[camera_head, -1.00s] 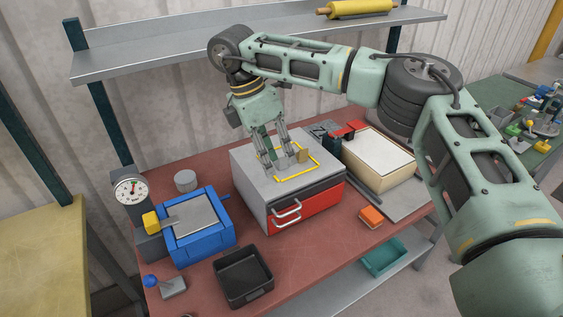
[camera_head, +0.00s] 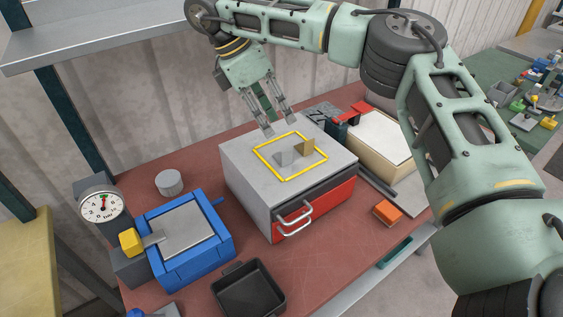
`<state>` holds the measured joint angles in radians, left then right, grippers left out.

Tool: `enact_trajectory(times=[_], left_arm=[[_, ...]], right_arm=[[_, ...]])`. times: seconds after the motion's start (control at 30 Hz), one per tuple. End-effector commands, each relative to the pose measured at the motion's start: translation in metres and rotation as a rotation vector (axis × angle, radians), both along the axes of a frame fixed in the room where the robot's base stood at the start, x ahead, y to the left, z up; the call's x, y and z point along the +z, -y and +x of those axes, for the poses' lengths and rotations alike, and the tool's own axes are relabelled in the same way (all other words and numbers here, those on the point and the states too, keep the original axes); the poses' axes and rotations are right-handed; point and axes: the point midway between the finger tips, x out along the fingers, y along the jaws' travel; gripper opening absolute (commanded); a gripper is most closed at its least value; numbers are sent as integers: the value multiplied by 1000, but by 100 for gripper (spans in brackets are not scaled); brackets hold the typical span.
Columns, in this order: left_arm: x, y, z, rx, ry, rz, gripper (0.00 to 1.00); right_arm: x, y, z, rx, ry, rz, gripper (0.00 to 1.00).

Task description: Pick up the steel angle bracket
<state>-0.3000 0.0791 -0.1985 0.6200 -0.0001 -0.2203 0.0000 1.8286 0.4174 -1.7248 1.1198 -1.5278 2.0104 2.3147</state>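The steel angle bracket (camera_head: 304,148) stands on the grey top of a drawer cabinet (camera_head: 245,167), inside a yellow outlined square (camera_head: 316,166). One tan leg stands upright. A darker grey patch lies to its left, and I cannot tell whether it is the flat leg or a shadow. My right gripper (camera_head: 279,124) points down behind and to the left of the bracket, near the back edge of the cabinet top. Its two fingers are spread with nothing between them, apart from the bracket. My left gripper is not in view.
A blue fixture (camera_head: 187,236) with a dial gauge (camera_head: 101,206) and a grey cylinder (camera_head: 169,183) stand left. A black tray (camera_head: 248,290) lies in front. An orange block (camera_head: 387,213) and a cream box (camera_head: 382,138) are right. A shelf (camera_head: 90,35) hangs at upper left.

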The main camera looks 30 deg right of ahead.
Motion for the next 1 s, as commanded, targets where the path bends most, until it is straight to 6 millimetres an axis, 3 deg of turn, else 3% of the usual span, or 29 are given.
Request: enact_trajectory(times=[0.03,0.13,0.33,0.6,1.0], left_arm=[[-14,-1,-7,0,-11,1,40],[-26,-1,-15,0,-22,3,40],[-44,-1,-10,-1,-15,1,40],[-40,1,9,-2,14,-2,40],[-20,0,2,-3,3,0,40]], right_arm=[[-14,0,0,0,0,0,28],[-25,0,0,0,0,0,28],[-43,0,0,0,0,0,28],[-64,8,-4,0,-4,2,28],[-108,27,-11,-1,-2,0,28]])
